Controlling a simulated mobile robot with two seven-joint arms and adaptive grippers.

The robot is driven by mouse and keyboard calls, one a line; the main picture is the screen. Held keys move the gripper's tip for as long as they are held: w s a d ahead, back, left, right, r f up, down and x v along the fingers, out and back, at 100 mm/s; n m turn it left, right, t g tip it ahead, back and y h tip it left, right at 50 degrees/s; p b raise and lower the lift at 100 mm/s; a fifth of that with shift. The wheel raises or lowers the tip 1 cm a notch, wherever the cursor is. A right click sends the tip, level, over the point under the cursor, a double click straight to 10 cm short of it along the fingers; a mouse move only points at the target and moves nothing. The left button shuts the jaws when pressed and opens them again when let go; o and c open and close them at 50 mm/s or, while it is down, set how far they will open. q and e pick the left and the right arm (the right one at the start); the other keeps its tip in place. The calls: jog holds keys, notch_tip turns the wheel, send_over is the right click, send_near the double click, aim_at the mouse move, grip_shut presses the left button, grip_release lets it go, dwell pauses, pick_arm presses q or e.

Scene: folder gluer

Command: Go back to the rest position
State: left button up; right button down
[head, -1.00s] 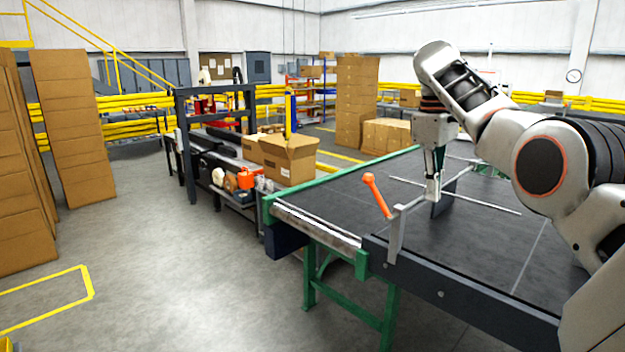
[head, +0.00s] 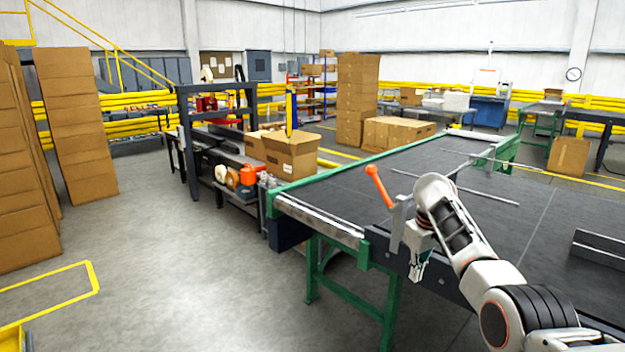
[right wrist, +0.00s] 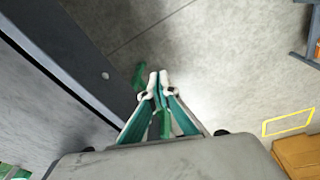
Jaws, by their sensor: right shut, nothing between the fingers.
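My right gripper (head: 416,272) hangs low in front of the near side rail of the conveyor table in the head view, pointing down. In the right wrist view its two fingertips (right wrist: 154,82) are together with nothing between them, above the grey floor. The dark conveyor table (head: 340,205) with its green frame lies behind and beside my right arm. My left gripper is not in view.
The table's dark side rail (right wrist: 60,70) runs close to the left of the gripper in the right wrist view. Cardboard stacks (head: 75,125) stand at the left.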

jog(key=s+d+f+m+t, duration=0.1)
jog(key=s+f, duration=0.2)
jog(key=f, duration=0.8)
jog(key=s+d+f+m+t, duration=0.1)
jog(key=s+f, duration=0.1)
jog(key=f, duration=0.9)
jog(key=s+f+t+b, duration=0.2)
jog(key=s+f, duration=0.8)
jog(key=f, duration=0.1)
jog(key=s+a+f+t, duration=0.1)
jog(key=s+a+f, duration=0.1)
jog(key=s, duration=0.4)
jog(key=s+a+f+t, duration=0.1)
jog(key=s+a+f, duration=0.1)
jog(key=s, duration=0.5)
jog(key=s+a+r+t+y, duration=0.1)
jog(key=s+a+r, duration=0.2)
jog(key=s, duration=0.4)
jog(key=s+a+r+n+t+y+b, duration=0.1)
jog(key=s+a+r, duration=0.1)
jog(key=s, duration=0.5)
jog(key=shift+s+a+r+t+y, duration=0.3)
jog(key=shift+s+a+r+t, duration=0.05)
jog(key=shift+a+r+t, duration=0.05)
